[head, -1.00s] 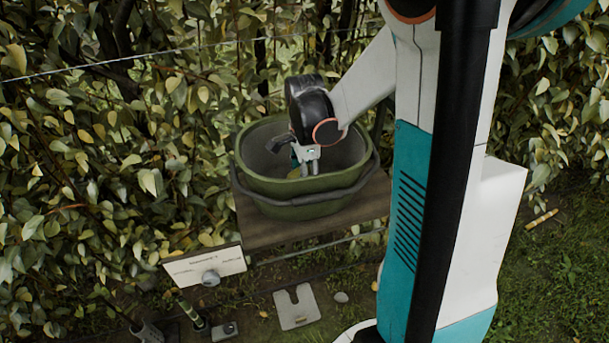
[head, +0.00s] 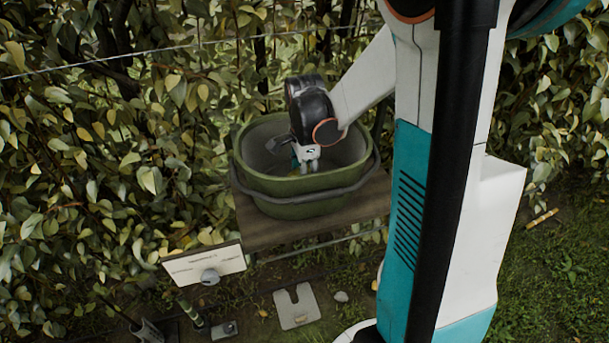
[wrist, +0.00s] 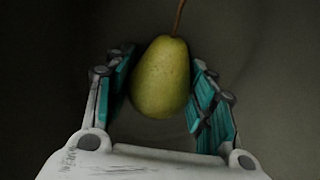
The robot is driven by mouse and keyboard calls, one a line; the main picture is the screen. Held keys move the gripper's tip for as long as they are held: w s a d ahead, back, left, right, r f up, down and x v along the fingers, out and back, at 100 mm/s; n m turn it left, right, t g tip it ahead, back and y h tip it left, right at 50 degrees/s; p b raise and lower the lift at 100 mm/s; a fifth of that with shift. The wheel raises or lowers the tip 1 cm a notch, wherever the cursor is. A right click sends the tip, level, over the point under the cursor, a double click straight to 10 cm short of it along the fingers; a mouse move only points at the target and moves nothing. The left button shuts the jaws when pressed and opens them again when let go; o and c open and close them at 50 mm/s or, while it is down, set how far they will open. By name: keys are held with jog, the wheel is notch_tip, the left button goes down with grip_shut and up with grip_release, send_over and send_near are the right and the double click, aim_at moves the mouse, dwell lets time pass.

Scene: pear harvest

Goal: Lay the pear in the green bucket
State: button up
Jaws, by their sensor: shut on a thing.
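The green pear (wrist: 160,80) with a brown stem sits between the two teal-padded fingers of my gripper (wrist: 162,92) in the wrist view, its stem pointing up in the picture. The gripper is shut on it. In the head view my gripper (head: 308,168) points down inside the green bucket (head: 255,180), below its rim. The pear is hidden in the head view by the bucket's front wall. In the wrist view the dark bucket interior lies behind the pear; I cannot tell whether the pear touches the floor of the bucket.
The bucket stands on a wooden shelf (head: 268,232) with a dark handle around its front. A leafy hedge (head: 90,150) is close behind and left, with a wire across it. A white sign (head: 205,264) and a pale plate (head: 296,306) are below. Grass lies right.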

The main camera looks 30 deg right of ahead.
jog(key=shift+f, duration=0.15)
jog(key=o, duration=1.2)
notch_tip(320, 180, up, 12)
